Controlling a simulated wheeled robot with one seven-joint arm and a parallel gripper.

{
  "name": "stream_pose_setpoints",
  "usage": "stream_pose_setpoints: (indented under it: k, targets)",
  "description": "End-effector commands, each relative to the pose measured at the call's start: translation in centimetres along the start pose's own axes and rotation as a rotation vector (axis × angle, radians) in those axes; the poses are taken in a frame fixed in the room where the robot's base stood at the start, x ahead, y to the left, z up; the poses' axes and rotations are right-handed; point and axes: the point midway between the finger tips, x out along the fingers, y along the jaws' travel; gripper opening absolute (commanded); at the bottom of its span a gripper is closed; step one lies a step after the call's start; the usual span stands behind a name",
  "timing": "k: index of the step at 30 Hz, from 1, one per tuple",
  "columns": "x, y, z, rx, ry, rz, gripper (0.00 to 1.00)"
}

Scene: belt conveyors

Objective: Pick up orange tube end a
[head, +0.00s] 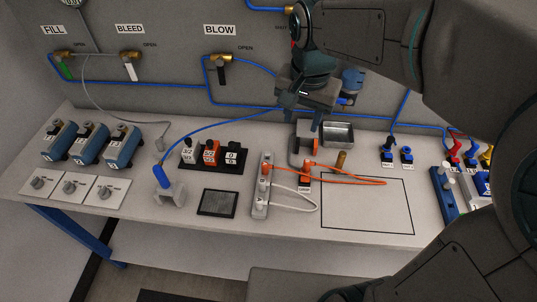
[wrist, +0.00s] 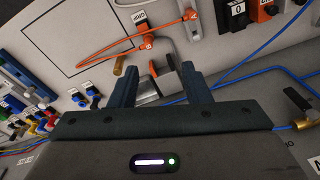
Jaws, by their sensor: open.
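An orange tube (head: 350,178) lies in a long loop over the bench. One orange end fitting (head: 266,169) is at the white upright strip (head: 260,195). The other orange end fitting (head: 308,167) is by a small labelled orange-black block (head: 305,181). I cannot tell which end is a. In the wrist view the tube (wrist: 100,48) and its fittings (wrist: 147,42) and (wrist: 189,14) lie beyond my fingertips. My gripper (head: 301,112) is open and empty above the back of the bench; it also shows in the wrist view (wrist: 159,70).
A metal tray (head: 338,133), a grey clamp-like part with an orange knob (head: 299,147) and a brass cylinder (head: 341,159) stand close to the tube. A white tube (head: 310,200) loops in front. The outlined rectangle (head: 368,215) is mostly clear.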

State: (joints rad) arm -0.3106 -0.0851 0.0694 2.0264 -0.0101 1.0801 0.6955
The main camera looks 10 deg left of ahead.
Motion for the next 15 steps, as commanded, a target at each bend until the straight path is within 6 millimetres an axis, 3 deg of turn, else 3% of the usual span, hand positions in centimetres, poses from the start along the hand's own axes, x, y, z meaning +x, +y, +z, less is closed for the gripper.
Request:
stream_pose_setpoints:
  k: [1,6,10,15]
  targets:
    - [2.6,-1.8,0.0,0.017,-0.025,0.013,0.43]
    - [6.3,-6.1,0.1,0.092,-0.075,0.049,0.43]
    - [7.7,-7.8,0.3,0.126,-0.093,0.067,0.43]
    - [9.1,-8.2,0.6,0.139,-0.100,0.075,0.43]
